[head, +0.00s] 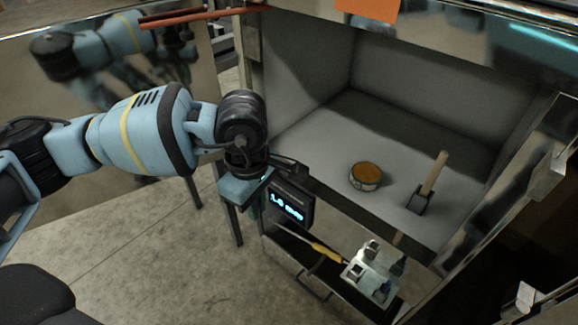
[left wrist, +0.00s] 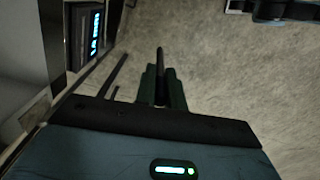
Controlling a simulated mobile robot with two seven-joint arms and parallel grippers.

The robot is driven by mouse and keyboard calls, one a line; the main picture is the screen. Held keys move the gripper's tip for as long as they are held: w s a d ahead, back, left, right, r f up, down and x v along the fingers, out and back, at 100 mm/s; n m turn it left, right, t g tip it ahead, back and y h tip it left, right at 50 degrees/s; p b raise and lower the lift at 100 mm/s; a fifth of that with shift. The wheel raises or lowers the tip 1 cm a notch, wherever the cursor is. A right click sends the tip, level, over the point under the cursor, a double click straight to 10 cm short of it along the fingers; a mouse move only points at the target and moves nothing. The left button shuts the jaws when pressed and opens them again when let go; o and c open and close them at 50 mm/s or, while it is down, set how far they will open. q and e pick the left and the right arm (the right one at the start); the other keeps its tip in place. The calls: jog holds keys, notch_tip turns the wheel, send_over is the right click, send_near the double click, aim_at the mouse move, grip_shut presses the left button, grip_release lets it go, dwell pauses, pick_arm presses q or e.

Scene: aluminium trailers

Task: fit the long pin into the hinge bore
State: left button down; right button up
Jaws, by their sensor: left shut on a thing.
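My left gripper (head: 256,208) hangs at the front left edge of the open compartment, beside a small display box. Its fingers are mostly hidden behind the wrist in the head view. In the left wrist view the left gripper (left wrist: 161,88) is shut on a dark, slim pin (left wrist: 159,57), whose end sticks out beyond the greenish fingers, over the floor. I cannot make out the hinge bore in either view. My right gripper is not in view.
The display box (head: 290,204) is close to the left gripper. A round tin (head: 365,176) and a mallet (head: 432,182) lie on the compartment floor (head: 400,130). The concrete floor (head: 150,265) at left is clear.

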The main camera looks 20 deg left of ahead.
pick_arm(q)
jog(key=s+r+m, duration=0.1)
jog(key=m, duration=0.4)
jog(key=s+a+r+m, duration=0.1)
jog(key=m, duration=0.4)
jog(key=s+a+r+m, duration=0.1)
jog(key=m, duration=0.4)
jog(key=shift+s+r+m, duration=0.25)
jog(key=shift+s+m, duration=0.1)
jog(key=shift+m, duration=0.05)
